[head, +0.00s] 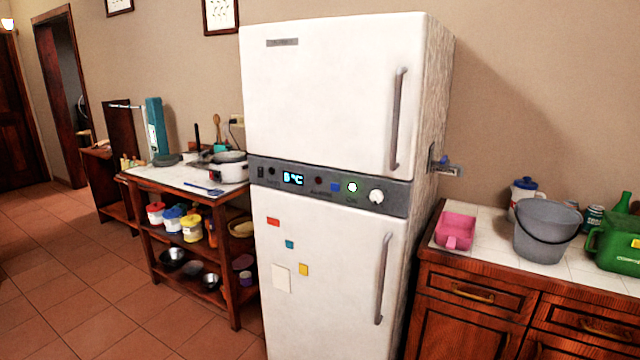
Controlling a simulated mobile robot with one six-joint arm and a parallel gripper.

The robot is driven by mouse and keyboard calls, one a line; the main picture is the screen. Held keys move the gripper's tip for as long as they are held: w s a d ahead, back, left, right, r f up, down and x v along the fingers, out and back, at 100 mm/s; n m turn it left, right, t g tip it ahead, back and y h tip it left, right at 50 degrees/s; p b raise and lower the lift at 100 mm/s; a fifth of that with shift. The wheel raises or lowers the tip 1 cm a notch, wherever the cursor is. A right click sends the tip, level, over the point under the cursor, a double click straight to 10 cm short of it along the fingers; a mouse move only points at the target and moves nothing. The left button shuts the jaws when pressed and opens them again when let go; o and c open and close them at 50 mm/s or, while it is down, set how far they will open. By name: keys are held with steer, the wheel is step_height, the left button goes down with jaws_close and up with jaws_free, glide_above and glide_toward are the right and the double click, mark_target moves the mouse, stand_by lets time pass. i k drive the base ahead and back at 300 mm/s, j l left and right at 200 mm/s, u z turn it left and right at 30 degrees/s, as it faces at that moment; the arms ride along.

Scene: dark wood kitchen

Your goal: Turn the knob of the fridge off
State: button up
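A white two-door fridge (330,95) stands upright against the wall in the middle of the head view, both doors closed. A dark grey control panel (330,190) runs between its doors. The panel has a lit display (293,178) that appears to read 8 °C. A round white knob (376,196) sits near the panel's right end. Left of it is a lit round indicator (352,188). The knob's pointer mark is too small to make out. My gripper is not in view.
A wooden shelf table (190,185) with pots and jars stands left of the fridge. A wooden cabinet (480,260) stands to the right, with a pink scoop (456,230), a grey bucket (546,230) and a green container (612,243) on top. Tiled floor (60,270) is open at left.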

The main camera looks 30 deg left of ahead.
mark_target(376, 196)
steer(key=i+u, duration=0.35)
steer(key=i+l+u, duration=0.1)
steer(key=i+u, duration=0.2)
steer(key=i, duration=0.25)
